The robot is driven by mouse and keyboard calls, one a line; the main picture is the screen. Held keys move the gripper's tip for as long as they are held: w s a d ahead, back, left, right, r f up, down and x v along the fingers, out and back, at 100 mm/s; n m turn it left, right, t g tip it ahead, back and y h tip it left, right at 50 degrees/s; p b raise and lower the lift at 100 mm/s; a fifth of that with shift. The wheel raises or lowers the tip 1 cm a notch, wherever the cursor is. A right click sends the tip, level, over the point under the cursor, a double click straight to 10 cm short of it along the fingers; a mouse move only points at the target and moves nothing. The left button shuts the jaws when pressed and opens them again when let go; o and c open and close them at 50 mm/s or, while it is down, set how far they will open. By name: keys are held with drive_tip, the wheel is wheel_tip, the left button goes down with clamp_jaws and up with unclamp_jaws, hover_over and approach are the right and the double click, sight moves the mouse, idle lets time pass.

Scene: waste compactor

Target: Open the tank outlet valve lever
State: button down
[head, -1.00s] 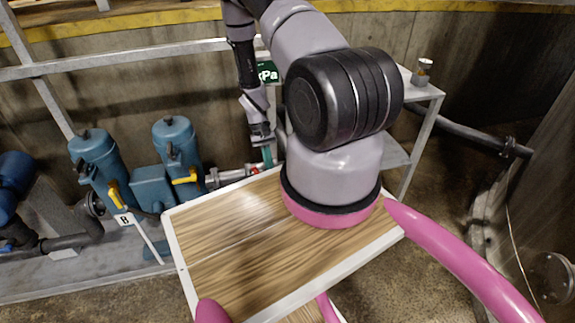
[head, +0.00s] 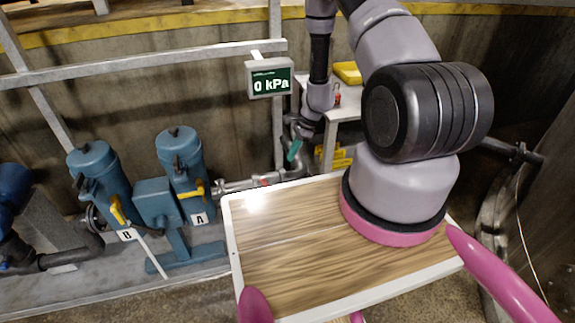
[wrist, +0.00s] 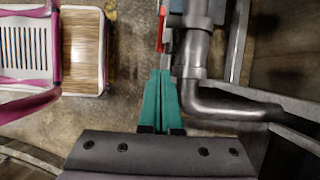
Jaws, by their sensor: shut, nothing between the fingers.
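A small red lever (head: 265,181) sits on the grey pipe (head: 235,186) to the right of the blue units. No label on it is readable. In the wrist view a red lever (wrist: 161,30) stands beside a thick grey pipe (wrist: 195,45), just beyond my fingertips. My gripper (head: 293,150) has teal fingers and hangs near the pipe bend, to the right of the red lever. In the wrist view my gripper (wrist: 165,75) is shut, with its fingers together and empty. The tips are close to a grey metal fitting (wrist: 168,42); I cannot tell if they touch.
Two blue units with yellow levers, one labelled A (head: 180,160) and one B (head: 98,180), stand at left. A display (head: 270,80) reads 0 kPa on a grey post. A white table (head: 345,110) with a yellow item (head: 347,72) stands behind my arm.

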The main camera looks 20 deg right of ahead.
drive_tip(key=shift+a+r+x, duration=0.2)
drive_tip(key=shift+a+x, duration=0.25)
drive_tip(key=shift+x, duration=1.55)
drive_tip(key=shift+a+r+x, duration=0.15)
drive_tip(key=shift+a+x, duration=0.25)
drive_tip(key=shift+x, duration=1.6)
drive_tip(key=shift+a+r+x, duration=0.2)
drive_tip(key=shift+a+x, duration=0.25)
drive_tip(key=shift+x, duration=1.55)
drive_tip(key=shift+a+f+h, duration=0.1)
drive_tip(key=shift+a+h, duration=0.7)
drive_tip(key=shift+a, duration=0.25)
drive_tip(key=shift+a+f, duration=0.1)
drive_tip(key=shift+a, duration=0.4)
